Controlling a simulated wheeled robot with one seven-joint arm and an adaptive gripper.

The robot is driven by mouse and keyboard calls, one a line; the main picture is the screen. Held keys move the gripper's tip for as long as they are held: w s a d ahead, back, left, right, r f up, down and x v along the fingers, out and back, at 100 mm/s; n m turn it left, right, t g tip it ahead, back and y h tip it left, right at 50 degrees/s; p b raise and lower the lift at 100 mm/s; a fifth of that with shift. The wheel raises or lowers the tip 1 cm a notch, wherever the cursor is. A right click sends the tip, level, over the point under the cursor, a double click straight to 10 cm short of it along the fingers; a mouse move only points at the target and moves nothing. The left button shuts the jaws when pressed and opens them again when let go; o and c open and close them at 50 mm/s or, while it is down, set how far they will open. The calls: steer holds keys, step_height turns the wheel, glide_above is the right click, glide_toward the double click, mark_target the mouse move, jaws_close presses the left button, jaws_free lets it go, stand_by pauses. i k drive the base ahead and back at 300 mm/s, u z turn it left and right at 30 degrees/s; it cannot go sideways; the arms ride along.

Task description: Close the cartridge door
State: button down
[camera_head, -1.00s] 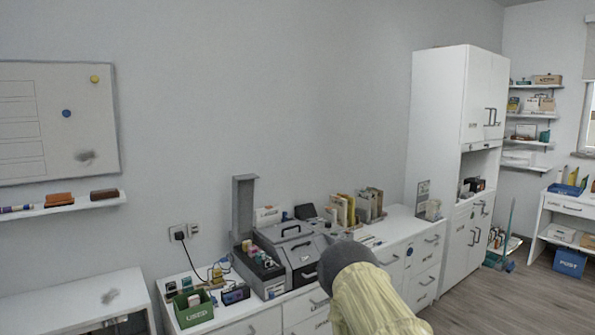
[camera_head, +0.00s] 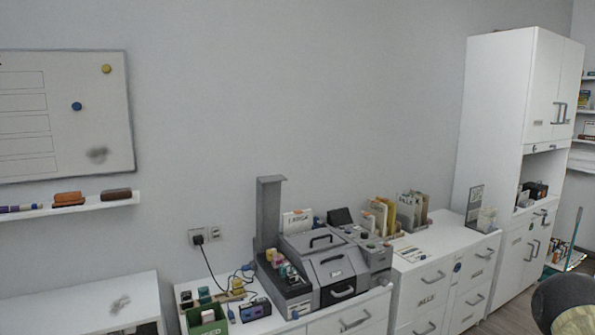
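A grey machine (camera_head: 331,270) stands on the white cabinet. On its left is an open bay with several coloured cartridges (camera_head: 283,266). A tall grey panel (camera_head: 268,215) stands upright at the back of that bay; it looks like the cartridge door, raised open. The machine's top lid (camera_head: 311,241) and its front flap (camera_head: 336,272) each carry a dark handle and look shut. My gripper and arm are not in view.
A green bin (camera_head: 208,321) and small items crowd the counter left of the machine; files (camera_head: 405,209) stand to its right. A tall white cupboard (camera_head: 500,135) is farther right. A dark rounded object with yellowish cloth (camera_head: 567,303) blocks the lower right corner.

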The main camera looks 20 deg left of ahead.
mark_target(269, 192)
steer(key=u, duration=0.35)
steer(key=i, duration=0.9)
steer(key=u, duration=0.65)
